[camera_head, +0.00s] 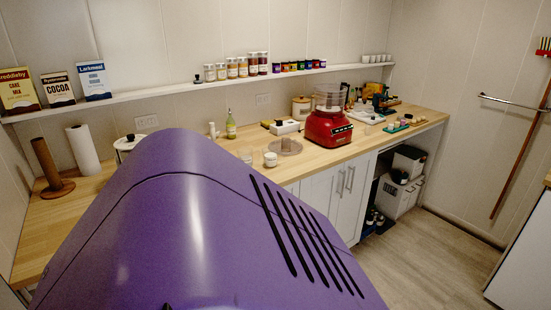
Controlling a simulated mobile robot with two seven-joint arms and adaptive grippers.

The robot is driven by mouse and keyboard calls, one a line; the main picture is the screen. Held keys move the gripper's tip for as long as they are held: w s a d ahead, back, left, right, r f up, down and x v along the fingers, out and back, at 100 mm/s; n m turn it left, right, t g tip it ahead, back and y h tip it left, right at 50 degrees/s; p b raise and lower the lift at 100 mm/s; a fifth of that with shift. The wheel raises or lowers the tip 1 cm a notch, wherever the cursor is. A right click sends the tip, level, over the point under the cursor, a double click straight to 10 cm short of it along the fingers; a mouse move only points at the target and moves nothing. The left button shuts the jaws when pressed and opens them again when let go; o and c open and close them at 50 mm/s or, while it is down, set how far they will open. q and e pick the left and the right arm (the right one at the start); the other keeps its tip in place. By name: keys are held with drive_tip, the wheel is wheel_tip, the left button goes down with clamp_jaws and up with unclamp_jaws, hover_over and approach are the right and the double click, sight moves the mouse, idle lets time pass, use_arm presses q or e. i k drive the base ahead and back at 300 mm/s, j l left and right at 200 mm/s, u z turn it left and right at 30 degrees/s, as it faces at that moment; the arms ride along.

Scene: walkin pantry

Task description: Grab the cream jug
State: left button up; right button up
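I cannot clearly pick out the cream jug. A small white vessel (271,159) stands on the wooden counter (324,159) near its front edge. It is too small to tell whether it is a jug or a cup. A small pale glass or cup (247,156) stands just left of it. Several small white cups (376,58) stand at the right end of the wall shelf. Neither of my grippers is in view. A large purple part of my own body covers the lower middle and hides part of the counter.
A paper towel roll (83,150) and a wooden holder (50,170) stand at left. The floor (428,262) at right is clear.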

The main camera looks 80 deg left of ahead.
sight(270, 153)
drive_tip(key=u, duration=2.65)
drive_tip(key=i+l, duration=0.1)
drive_tip(key=i+u, duration=0.05)
